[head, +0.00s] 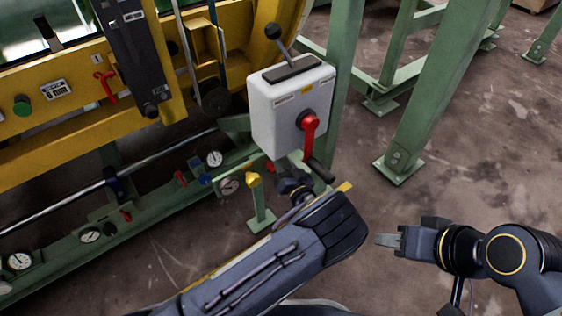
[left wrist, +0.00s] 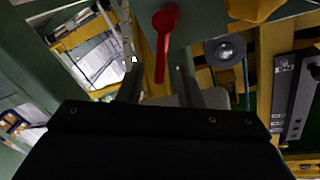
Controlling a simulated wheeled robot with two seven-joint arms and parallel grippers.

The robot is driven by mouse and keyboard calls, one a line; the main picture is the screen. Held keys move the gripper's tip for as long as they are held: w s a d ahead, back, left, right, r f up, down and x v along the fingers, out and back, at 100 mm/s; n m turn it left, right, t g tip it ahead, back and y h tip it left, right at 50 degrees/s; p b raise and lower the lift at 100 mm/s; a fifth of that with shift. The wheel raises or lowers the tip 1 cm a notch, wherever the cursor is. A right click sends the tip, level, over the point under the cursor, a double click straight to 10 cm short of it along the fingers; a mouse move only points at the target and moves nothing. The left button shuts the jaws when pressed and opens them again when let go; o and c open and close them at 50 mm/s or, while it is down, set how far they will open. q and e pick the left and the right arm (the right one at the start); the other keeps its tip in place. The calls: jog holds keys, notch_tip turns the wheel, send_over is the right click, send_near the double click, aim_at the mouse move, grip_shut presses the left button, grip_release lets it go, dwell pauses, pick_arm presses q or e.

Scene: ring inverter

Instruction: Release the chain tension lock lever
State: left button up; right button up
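In the left wrist view, a red lever (left wrist: 164,42) with a round head hangs from a grey-green surface. Its narrow end reaches between the two fingers of my left gripper (left wrist: 157,72). The fingers stand apart, and I see no contact with the lever. In the head view, my left gripper (head: 296,188) is low beside the white box and mostly hidden by its own arm. A small red part (head: 294,157) shows just above it; I cannot tell whether this is the same lever. My right gripper (head: 390,240) is empty over the floor; its finger gap is unclear.
The white control box (head: 287,115) has a red handle (head: 309,130) in front and a black-knobbed lever (head: 275,33) on top. A yellow-topped green post (head: 257,205) stands close to my left gripper. Gauges line the green rail at left.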

pick_arm(q)
jog(key=shift+x, duration=0.75)
grip_shut()
